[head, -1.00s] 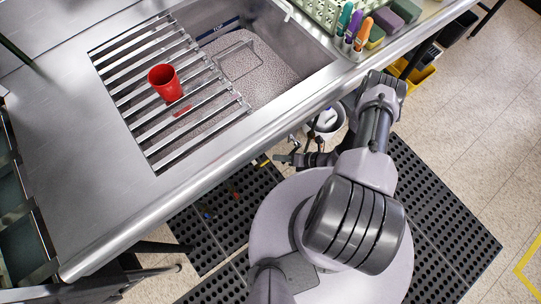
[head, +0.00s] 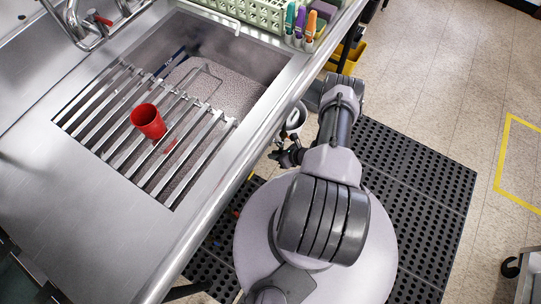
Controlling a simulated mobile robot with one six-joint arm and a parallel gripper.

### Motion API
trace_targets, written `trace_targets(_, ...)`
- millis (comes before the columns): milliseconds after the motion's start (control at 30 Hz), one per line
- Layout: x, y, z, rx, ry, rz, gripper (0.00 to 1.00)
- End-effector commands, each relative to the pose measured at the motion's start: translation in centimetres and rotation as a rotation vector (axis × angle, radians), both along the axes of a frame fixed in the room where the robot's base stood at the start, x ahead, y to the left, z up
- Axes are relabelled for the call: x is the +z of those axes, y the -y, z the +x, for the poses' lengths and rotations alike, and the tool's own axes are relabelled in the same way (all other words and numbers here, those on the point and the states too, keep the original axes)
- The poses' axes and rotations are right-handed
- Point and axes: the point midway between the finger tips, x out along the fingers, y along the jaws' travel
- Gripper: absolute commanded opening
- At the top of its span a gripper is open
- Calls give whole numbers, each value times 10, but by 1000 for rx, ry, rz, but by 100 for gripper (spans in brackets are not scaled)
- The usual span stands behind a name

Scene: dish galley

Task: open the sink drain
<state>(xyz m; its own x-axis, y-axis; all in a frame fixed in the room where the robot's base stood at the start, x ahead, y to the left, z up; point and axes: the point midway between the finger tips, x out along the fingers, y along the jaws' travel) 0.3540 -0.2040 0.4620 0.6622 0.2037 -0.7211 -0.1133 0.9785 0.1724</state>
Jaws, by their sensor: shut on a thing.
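The steel sink (head: 262,62) is at the upper left of the head view. Suds or foam fill the part that shows, and the drain opening is hidden. My gripper (head: 280,156) is low beside the sink's front edge, below the counter rim and left of my forearm. It is small and dark in the view. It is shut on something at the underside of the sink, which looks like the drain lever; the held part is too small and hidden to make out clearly.
A slatted rack (head: 95,110) spans the sink's left part, with a red cup (head: 148,121) on it. A green crate (head: 262,12) and upright coloured markers or brushes (head: 300,22) stand behind. Black mats (head: 420,170) cover the floor.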

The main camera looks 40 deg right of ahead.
Motion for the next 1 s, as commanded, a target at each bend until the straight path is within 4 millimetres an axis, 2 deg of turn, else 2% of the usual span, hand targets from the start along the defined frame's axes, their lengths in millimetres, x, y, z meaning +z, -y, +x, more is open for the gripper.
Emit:
trace_targets(500, 1, 5, 2, -1, 9, -19, 0)
trace_targets(533, 1, 5, 2, -1, 9, -19, 17)
trace_targets(633, 1, 5, 2, -1, 9, -18, 35)
trace_targets(900, 0, 4, 1, -1, 7, -17, 35)
trace_targets(1000, 6, 6, -3, -2, 7, -16, 35)
